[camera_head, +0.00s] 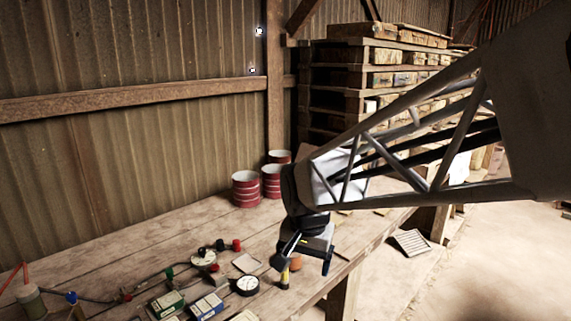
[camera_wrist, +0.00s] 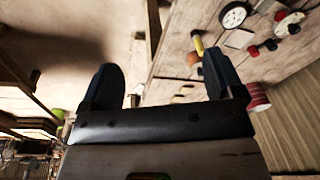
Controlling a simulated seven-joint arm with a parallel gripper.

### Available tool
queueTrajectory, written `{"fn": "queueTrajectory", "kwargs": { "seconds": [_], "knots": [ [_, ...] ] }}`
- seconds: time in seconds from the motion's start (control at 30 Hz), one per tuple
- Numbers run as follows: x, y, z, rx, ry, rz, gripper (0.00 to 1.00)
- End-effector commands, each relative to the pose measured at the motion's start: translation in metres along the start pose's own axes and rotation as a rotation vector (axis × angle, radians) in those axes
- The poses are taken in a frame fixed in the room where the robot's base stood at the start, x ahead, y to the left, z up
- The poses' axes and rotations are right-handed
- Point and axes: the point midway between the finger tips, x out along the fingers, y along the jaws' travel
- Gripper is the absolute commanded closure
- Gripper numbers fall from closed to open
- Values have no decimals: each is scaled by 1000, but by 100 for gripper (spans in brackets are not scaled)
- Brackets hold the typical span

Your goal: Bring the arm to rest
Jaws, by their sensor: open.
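My gripper (camera_head: 304,266) hangs from the arm over the front edge of the wooden table (camera_head: 130,180), pointing down. In the wrist view my gripper (camera_wrist: 162,85) has its two dark fingers wide apart with nothing between them. The table's edge and the floor lie below it. My arm reaches in from the right side of the head view. No tile or press can be made out clearly.
Red-and-white cans (camera_head: 246,189) stand at the table's back. Gauges (camera_head: 247,285), small boxes (camera_head: 206,306) and hoses lie on the table left of my gripper.

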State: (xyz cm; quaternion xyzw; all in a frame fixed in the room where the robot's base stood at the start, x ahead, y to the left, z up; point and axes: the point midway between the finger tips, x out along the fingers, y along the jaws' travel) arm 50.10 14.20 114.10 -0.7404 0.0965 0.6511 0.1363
Motion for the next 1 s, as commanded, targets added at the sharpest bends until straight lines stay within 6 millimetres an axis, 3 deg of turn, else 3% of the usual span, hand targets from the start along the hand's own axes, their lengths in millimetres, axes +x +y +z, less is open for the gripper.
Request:
{"fn": "queueTrajectory", "kwargs": {
  "seconds": [0.2,0.6,0.8,1.0],
  "knots": [
    [-17,62,25,-74,28,-2,13],
    [-30,155,85,-223,79,10,13],
    [-29,185,113,-283,97,21,13],
    [-27,197,126,-313,104,27,13]
  ]
}}
